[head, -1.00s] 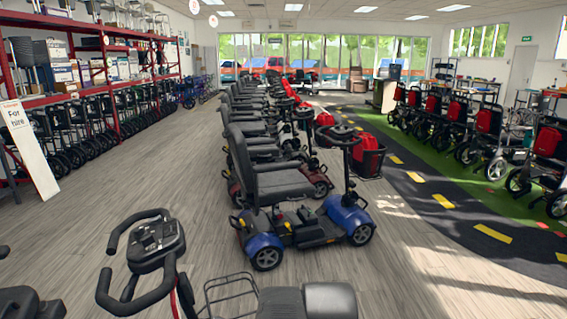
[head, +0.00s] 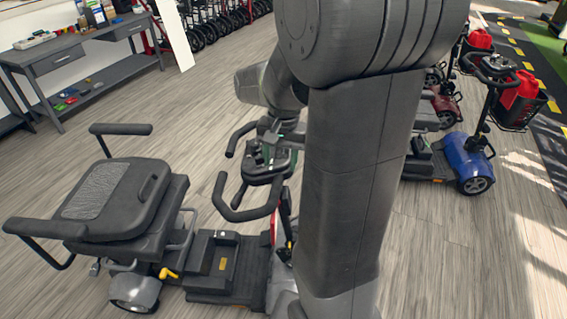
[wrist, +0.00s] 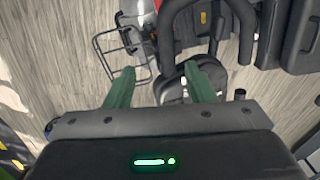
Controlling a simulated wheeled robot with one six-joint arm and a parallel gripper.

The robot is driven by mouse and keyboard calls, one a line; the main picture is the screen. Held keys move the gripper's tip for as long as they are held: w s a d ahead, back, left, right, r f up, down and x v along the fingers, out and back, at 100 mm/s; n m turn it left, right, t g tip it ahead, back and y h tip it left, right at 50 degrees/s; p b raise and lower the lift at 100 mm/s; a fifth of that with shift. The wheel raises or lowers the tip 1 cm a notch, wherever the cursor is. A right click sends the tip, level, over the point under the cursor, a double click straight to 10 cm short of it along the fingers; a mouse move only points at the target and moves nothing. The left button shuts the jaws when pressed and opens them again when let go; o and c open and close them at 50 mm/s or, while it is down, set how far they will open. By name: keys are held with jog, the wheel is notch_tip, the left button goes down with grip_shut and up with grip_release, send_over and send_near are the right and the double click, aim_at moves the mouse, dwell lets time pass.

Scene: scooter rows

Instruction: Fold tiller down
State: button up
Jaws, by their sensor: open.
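The near scooter stands at lower left in the head view, its tiller (head: 282,215) upright at the front, with a black loop handlebar (head: 247,213) on top. My own arm hides part of the tiller and the scooter's front. In the wrist view the handlebar (wrist: 168,22) and dark control head (wrist: 172,92) lie below my gripper (wrist: 160,84). Its two green fingers are spread, with nothing clearly held between them. The left finger is beside the control head and the right finger overlaps its edge; contact cannot be told.
The scooter's seat (head: 110,195) and low footwell deck (head: 222,263) are behind the tiller. A wire basket (wrist: 122,52) is close to the left finger. A blue scooter (head: 466,160) stands at right, a grey desk (head: 92,58) at upper left. Floor between desk and scooter is clear.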

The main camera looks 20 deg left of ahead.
aim_at(273, 193)
jog(key=f, duration=0.4)
jog(key=a+f, duration=0.1)
jog(key=f, duration=0.4)
jog(key=a+f, duration=0.1)
jog(key=f, duration=0.3)
jog(key=shift+f, duration=0.2)
jog(key=shift+a, duration=0.1)
grip_shut()
